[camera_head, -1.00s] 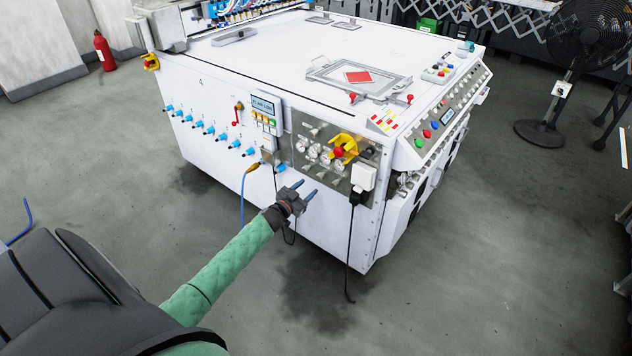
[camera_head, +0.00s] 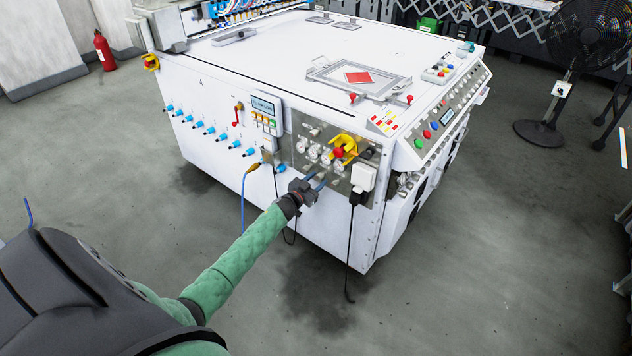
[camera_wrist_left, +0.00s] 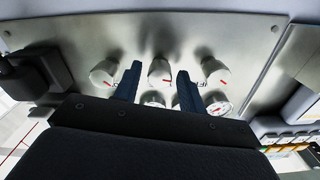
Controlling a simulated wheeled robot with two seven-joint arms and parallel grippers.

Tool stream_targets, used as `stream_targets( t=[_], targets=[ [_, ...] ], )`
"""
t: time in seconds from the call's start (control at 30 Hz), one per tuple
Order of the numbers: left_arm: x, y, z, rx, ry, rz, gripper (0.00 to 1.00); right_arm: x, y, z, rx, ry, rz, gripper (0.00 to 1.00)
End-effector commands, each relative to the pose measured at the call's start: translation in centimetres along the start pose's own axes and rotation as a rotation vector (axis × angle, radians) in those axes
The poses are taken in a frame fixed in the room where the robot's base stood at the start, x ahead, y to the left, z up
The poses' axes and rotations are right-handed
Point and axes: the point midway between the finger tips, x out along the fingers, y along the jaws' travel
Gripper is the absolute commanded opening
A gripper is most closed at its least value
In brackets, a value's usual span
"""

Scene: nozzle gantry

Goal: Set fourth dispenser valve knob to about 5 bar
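The metal valve panel (camera_head: 342,188) is on the near side of the white machine, with a row of round gauges (camera_head: 314,151). My left gripper (camera_head: 318,179) is in front of its lower part, fingers towards the panel. The left wrist view shows three silver knobs with red marks: one left (camera_wrist_left: 103,73), one middle (camera_wrist_left: 160,72) and one right (camera_wrist_left: 215,71). My open blue fingers (camera_wrist_left: 158,76) show on either side of the middle knob; contact cannot be told. Two gauges (camera_wrist_left: 217,103) show partly beyond the gripper; readings are illegible. Which knob is fourth cannot be told. My right gripper is out of view.
A white plug box (camera_head: 363,177) with a hanging black cable is right of the knobs. A blue hose (camera_head: 243,200) hangs to the left. The floor in front is clear.

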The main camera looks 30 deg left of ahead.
Motion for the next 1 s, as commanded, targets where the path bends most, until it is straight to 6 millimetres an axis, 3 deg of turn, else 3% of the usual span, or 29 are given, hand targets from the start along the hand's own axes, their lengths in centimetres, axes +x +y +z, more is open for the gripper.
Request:
stream_targets(
  t=[0.03, 0.17, 0.2, 0.47, 0.77, 1.0],
  targets=[
    [0.0, 0.0, 0.0, 0.000, 0.000, 0.000, 0.30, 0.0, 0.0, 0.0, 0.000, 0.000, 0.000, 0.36],
    [0.0, 0.0, 0.0, 0.000, 0.000, 0.000, 0.05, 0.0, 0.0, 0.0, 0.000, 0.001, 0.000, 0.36],
    [0.0, 0.0, 0.0, 0.000, 0.000, 0.000, 0.03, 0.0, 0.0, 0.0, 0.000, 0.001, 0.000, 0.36],
    [0.0, 0.1, 0.1, 0.022, 0.000, 0.000, 0.04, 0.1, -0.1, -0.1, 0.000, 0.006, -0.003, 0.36],
    [0.0, 0.0, 0.2, 0.184, 0.001, 0.000, 0.04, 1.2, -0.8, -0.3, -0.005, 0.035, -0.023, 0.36],
    [0.0, -0.1, 0.2, 0.403, 0.000, 0.000, 0.04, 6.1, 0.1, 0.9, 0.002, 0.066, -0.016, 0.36]
  ],
)
